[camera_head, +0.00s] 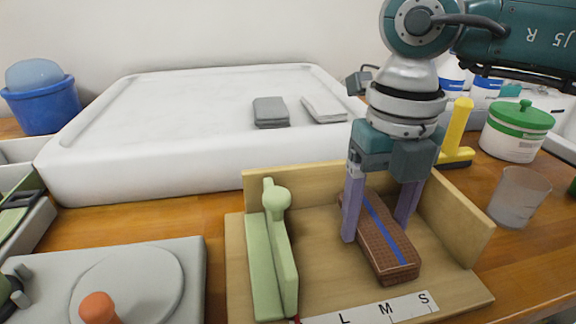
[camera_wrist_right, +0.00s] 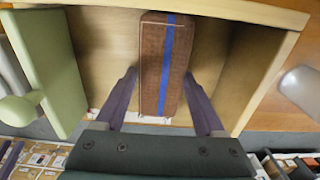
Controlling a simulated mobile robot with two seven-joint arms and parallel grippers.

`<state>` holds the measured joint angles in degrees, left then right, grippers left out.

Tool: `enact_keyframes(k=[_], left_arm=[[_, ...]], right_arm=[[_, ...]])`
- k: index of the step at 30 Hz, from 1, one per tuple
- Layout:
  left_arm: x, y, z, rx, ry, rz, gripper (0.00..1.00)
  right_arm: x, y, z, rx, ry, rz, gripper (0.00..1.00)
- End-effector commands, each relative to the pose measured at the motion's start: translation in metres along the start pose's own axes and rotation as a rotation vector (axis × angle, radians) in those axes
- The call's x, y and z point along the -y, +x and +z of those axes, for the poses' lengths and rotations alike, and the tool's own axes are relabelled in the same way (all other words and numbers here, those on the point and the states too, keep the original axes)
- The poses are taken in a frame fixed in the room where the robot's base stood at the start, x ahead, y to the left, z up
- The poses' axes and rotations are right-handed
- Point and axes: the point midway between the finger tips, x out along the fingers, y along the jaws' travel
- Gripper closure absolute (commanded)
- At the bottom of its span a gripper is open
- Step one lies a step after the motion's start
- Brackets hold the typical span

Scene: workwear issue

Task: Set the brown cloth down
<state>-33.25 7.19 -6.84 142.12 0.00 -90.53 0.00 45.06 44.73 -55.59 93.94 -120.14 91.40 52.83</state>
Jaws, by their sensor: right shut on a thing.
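The brown cloth (camera_head: 395,262) is a folded, checked block with a blue stripe along its top. It is inside the wooden sizing tray (camera_head: 328,215), low over its floor or on it; I cannot tell if it touches. My right gripper (camera_head: 376,228) points down with one purple finger on each side of the cloth and is shut on it. In the right wrist view the cloth (camera_wrist_right: 153,65) lies between the fingers (camera_wrist_right: 163,112). My left gripper is not in view.
A green slider with a knob (camera_head: 277,200) stands at the tray's left. A size strip (camera_head: 380,308) marked L, M, S runs along the front. A large white tray (camera_head: 190,110) with two grey cloths lies behind. A cup (camera_head: 519,197) and a green-lidded tub (camera_head: 515,135) stand right.

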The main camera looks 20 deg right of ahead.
Motion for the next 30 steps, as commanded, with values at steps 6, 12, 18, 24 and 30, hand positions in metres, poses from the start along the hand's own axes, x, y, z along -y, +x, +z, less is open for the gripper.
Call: enact_keyframes(k=[6,12,18,24,30], left_arm=[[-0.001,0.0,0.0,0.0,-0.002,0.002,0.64],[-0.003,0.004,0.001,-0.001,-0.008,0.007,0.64],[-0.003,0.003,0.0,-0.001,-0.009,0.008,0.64],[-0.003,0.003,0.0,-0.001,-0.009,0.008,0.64],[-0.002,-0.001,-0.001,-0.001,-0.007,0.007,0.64]], right_arm=[[0.0,0.003,0.0,0.001,-0.001,0.0,0.83],[0.0,0.008,0.0,0.001,0.0,0.0,0.83],[0.0,0.006,0.0,0.0,0.0,0.0,0.06],[0.0,0.005,0.0,0.0,0.0,0.0,0.0],[0.0,-0.003,0.001,0.002,0.0,0.001,0.0]])
